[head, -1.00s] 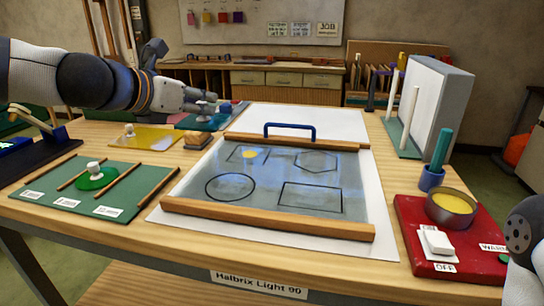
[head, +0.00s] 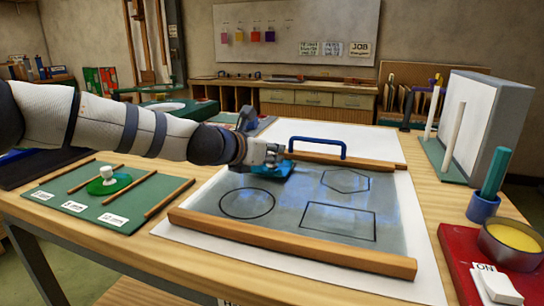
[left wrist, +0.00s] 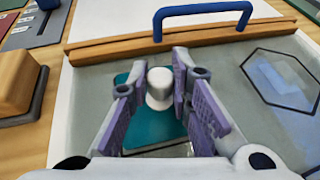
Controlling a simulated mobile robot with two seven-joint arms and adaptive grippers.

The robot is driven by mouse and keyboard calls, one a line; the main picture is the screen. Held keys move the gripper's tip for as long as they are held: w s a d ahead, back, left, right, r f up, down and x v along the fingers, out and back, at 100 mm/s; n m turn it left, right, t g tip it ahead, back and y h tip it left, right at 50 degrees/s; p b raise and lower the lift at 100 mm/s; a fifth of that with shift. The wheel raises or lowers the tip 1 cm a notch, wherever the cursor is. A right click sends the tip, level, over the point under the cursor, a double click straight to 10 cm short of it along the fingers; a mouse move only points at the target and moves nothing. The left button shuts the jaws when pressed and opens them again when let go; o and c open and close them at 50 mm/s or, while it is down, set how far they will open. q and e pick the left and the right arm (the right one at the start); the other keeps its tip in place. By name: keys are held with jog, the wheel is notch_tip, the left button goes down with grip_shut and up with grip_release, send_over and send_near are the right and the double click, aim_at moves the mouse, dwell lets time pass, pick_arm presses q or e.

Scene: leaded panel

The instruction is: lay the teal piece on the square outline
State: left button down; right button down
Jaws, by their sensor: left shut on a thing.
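The teal piece (head: 268,171) is a flat plate with a white knob; it also shows in the left wrist view (left wrist: 147,127). My left gripper (head: 272,158) is shut on the knob, with a finger on each side of it in the left wrist view (left wrist: 162,80). The piece is over the back left of the grey panel (head: 285,207), by the back wooden bar. The square outline there is mostly hidden under piece and gripper; a dark line shows at the near edge in the wrist view. I cannot tell whether the piece touches the panel. My right gripper is out of view.
The panel also bears a circle (head: 246,203), a hexagon (head: 346,181) and a rectangle (head: 338,222). A blue handle (head: 317,141) rises behind the back bar (head: 370,161). A green board (head: 70,202) holds a round green piece. A teal rod stands in a blue cup (head: 482,208) at right.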

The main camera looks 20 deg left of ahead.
pick_arm(q)
jog(key=shift+f, duration=0.15)
jog(key=c, duration=1.5)
grip_release()
jog(key=shift+o, duration=0.2)
